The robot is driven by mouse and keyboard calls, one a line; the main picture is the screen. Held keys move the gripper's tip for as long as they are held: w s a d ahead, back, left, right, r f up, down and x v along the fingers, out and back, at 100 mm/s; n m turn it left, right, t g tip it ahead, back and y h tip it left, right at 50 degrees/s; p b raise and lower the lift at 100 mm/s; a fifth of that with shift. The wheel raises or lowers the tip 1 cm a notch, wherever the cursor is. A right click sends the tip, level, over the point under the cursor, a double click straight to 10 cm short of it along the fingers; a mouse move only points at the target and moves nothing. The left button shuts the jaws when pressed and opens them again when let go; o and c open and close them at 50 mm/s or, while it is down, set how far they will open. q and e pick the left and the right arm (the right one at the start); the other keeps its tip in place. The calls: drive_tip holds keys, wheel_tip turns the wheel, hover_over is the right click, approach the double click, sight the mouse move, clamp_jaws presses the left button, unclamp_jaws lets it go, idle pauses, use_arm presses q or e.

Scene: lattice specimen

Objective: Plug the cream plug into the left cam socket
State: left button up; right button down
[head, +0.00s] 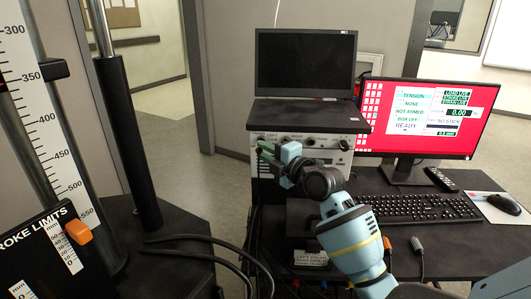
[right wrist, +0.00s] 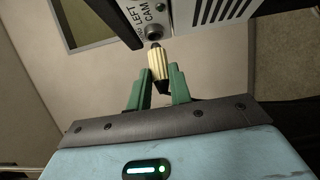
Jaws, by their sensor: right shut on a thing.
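My right gripper (head: 268,151) is at the front of the grey control box, near its left end. In the right wrist view its green fingers (right wrist: 159,84) are shut on the cream plug (right wrist: 158,64), a ribbed piece with a dark tip. The tip points at the left cam socket (right wrist: 154,32), a round port beside the printed words LEFT CAM. The tip is very close to the socket and roughly in line with it; I cannot tell whether they touch. In the head view the plug is hard to make out at the fingers. My left gripper is not in view.
The control box (head: 345,142) has other knobs and ports along its front, with a dark monitor (head: 305,62) on top. A red-screened monitor (head: 425,115), keyboard (head: 420,208) and mouse (head: 503,204) are to the right. Black cables (head: 205,238) and a test frame stand left.

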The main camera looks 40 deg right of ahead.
drive_tip(key=c, duration=1.9)
unclamp_jaws()
clamp_jaws()
drive_tip(key=shift+w+d+b, duration=0.35)
drive_tip(key=shift+w+d, duration=0.25)
drive_tip(key=shift+w, duration=0.05)
drive_tip(key=shift+d+r, duration=0.1)
drive_tip(key=o, duration=1.2)
unclamp_jaws()
